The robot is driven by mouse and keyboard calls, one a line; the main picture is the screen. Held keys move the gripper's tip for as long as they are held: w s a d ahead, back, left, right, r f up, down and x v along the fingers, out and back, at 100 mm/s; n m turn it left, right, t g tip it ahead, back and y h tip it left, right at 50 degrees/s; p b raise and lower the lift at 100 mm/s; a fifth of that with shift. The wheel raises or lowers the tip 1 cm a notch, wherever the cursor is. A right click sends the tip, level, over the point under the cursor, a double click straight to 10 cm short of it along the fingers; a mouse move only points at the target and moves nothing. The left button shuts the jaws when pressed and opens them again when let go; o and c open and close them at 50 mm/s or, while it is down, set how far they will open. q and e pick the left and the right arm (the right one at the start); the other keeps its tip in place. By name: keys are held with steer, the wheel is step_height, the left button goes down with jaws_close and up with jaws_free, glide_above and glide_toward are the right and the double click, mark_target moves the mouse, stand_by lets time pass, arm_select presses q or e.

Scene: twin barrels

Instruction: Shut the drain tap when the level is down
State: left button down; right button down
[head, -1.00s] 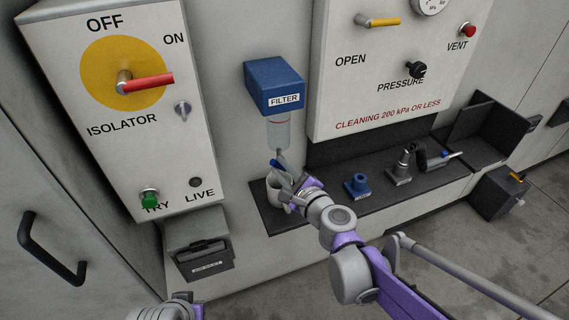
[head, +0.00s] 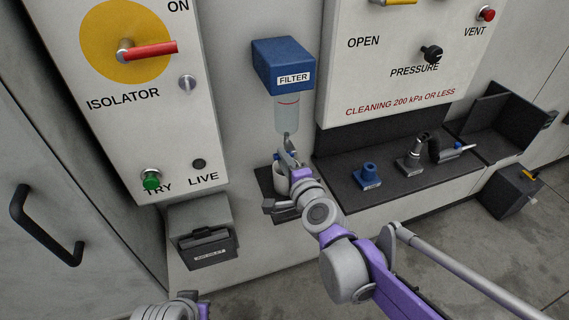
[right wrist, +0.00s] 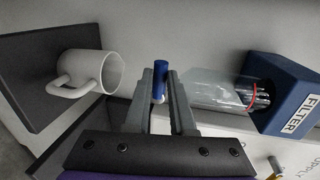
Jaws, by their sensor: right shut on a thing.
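The blue filter (head: 290,62) hangs on the wall, with a clear bowl (head: 287,117) under it that bears a red line. I cannot make out a liquid level in the bowl. The drain tap is under the bowl; its blue handle (right wrist: 160,80) shows between my fingers in the right wrist view. My right gripper (head: 287,152) is shut on this handle and hides most of the tap in the head view. A white mug (right wrist: 95,72) stands below the tap; in the head view it is partly hidden behind the gripper. My left gripper's fingers are not visible.
The isolator box (head: 135,130) is at the left, with a grey air inlet box (head: 203,235) below it. The dark shelf (head: 340,170) at the right holds a blue fitting (head: 369,175) and a grey fitting (head: 412,160). The panel (head: 400,85) overhangs this shelf.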

steer(key=shift+f, duration=0.1)
steer(key=shift+b, duration=0.3)
steer(key=c, duration=0.8)
jaws_free()
steer(key=shift+o, duration=0.2)
steer(key=p+v, duration=0.2)
steer(key=v, duration=0.8)
steer(key=shift+s, duration=0.4)
steer(key=shift+d+n, duration=0.1)
steer(key=shift+n, duration=0.3)
